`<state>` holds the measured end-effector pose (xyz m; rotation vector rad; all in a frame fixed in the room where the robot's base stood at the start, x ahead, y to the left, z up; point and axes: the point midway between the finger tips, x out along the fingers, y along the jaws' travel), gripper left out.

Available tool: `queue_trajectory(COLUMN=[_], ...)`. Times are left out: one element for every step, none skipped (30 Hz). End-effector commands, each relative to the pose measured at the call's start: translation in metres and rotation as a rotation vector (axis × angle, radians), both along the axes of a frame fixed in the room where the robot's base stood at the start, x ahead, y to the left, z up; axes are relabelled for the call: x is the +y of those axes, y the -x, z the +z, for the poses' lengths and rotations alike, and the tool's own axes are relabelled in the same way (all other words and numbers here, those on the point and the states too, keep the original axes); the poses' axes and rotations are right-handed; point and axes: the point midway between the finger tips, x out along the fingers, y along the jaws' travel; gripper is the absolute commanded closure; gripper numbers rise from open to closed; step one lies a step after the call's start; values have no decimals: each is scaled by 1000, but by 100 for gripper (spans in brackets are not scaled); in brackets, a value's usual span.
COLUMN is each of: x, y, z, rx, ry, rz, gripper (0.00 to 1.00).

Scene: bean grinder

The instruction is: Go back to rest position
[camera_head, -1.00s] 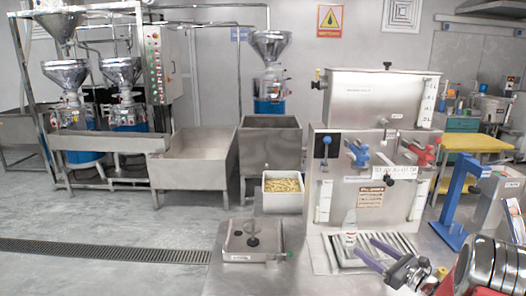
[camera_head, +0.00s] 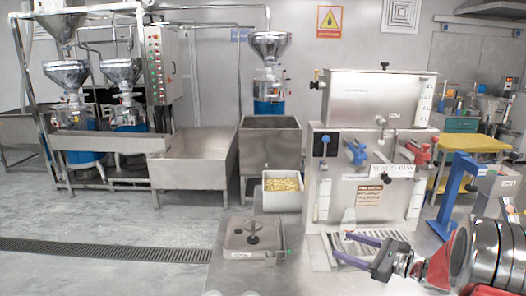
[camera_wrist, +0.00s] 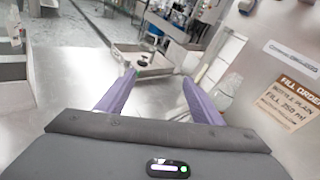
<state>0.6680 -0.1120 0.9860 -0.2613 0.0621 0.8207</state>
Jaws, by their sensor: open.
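My gripper (camera_head: 339,246) is at the lower right of the head view, with its two purple fingers apart and pointing left over the metal counter. In the wrist view the fingers (camera_wrist: 158,79) are spread with nothing between them. A pale bottle (camera_head: 348,222) stands on the drip grate in front of the filling machine (camera_head: 343,190), just behind the fingers.
A flat steel box with a black knob (camera_head: 252,239) sits on the counter to the left. A white bin of yellowish pieces (camera_head: 283,190) stands behind it. A blue stand (camera_head: 455,200) is at the right. The floor at left is open, with a drain grate.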

Motion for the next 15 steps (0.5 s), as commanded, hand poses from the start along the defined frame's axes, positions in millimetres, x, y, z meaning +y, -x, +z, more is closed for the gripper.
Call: queue_trajectory(x=[13,21,32,39,46,55,62,69,77,83,89,96,101,106,113], y=[7,11,18,23,28,35,40,46,54,60,65,73,80,86,94], z=[9,14,18,21,25,29,32,35,39,41,44,47,49,51,54], rx=[-8,-13,-18,-22,-27,-33,-38,-44,-50,-55,-63,-72,-77,-84,-94], ry=[38,65,100,126,153,187,213,241,277,303,329,365,391,420,456], rz=[34,58,89,112,132,162,185,207,236,258,279,308,330,351,379], gripper=[39,39,39,39,39,39,39,39,39,39,39,39,39,39,39])
